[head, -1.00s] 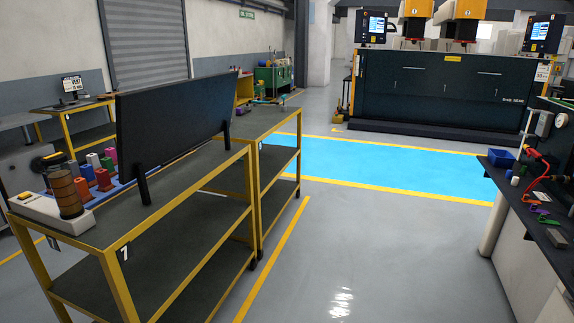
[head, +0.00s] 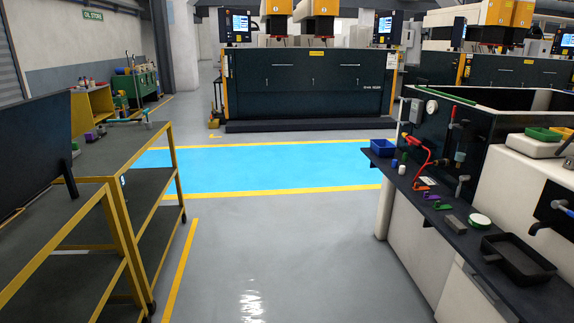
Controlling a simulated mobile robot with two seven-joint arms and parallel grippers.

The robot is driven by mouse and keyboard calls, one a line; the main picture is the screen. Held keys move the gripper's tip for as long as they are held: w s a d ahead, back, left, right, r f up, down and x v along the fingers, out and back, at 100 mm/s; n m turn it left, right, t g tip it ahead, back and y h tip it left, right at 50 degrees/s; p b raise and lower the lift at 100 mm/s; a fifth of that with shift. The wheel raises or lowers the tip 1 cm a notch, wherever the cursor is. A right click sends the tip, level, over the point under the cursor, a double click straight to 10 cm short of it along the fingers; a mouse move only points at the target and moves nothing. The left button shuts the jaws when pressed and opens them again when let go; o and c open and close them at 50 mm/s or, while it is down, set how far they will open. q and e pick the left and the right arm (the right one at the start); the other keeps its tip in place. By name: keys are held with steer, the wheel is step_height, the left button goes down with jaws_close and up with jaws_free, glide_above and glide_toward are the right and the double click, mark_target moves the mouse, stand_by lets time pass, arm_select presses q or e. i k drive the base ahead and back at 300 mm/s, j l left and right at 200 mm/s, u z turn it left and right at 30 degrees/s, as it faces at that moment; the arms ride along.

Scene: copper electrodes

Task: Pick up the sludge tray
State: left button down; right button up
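A black, shallow rectangular tray (head: 518,262), which looks like the sludge tray, sits on the dark ledge (head: 463,237) of the white machine at the right. It is open at the top, lies level and seems empty. A dark spout hangs above and to the right of it. Neither of my grippers shows in the head view, and nothing is touching the tray.
On the same ledge are a white round tin (head: 480,221), a grey block (head: 454,224), coloured clips and a blue bin (head: 383,148). A yellow-framed bench (head: 110,185) stands at the left. The grey floor (head: 270,250) between is clear.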

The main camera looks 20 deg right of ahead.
mark_target(525, 265)
steer(key=i+l+z, duration=0.1)
steer(key=i+z, duration=0.35)
steer(key=i+j+z, duration=0.1)
steer(key=i+z, duration=0.35)
